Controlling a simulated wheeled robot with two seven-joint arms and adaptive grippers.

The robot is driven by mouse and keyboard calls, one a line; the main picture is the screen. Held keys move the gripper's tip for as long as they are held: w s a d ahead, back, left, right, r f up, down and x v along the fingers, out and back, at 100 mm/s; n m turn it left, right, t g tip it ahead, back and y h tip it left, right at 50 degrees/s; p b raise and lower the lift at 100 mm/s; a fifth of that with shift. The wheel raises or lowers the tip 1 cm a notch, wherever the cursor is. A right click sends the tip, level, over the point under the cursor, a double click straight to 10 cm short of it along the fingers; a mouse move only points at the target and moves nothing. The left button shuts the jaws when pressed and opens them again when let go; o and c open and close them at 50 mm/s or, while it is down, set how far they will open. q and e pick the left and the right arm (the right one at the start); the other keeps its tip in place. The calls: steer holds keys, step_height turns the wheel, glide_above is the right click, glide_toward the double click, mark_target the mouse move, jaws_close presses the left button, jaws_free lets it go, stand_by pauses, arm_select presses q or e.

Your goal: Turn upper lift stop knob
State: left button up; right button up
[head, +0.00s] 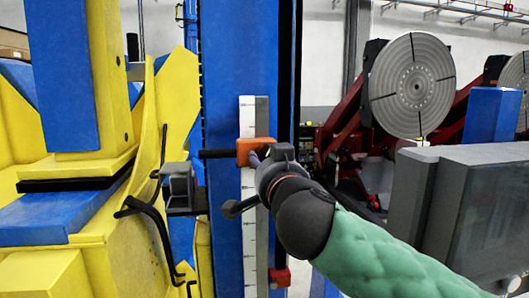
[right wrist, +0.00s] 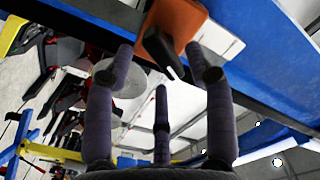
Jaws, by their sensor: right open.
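The upper lift stop is an orange block (head: 256,151) on the white scale strip of the blue column. In the right wrist view the orange block (right wrist: 178,22) is at the top, with a black knob (right wrist: 160,50) with an arm sticking out towards the camera. My right gripper (head: 256,172) is at the right front of the block in the head view and hides the knob there. In the right wrist view its fingers (right wrist: 161,68) are spread around the knob, with visible gaps at the sides; contact cannot be told. My left gripper is not in view.
A red lower stop (head: 280,277) sits further down the scale strip (head: 249,230). A dark grey switch box (head: 178,185) with black cables stands left of the column. A grey cabinet (head: 470,205) is at the right. Round-plate positioners (head: 412,85) stand behind.

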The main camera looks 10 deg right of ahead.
steer(key=shift+w+p, duration=0.5)
steer(key=shift+w, duration=1.4)
steer(key=shift+c, duration=0.3)
jaws_close()
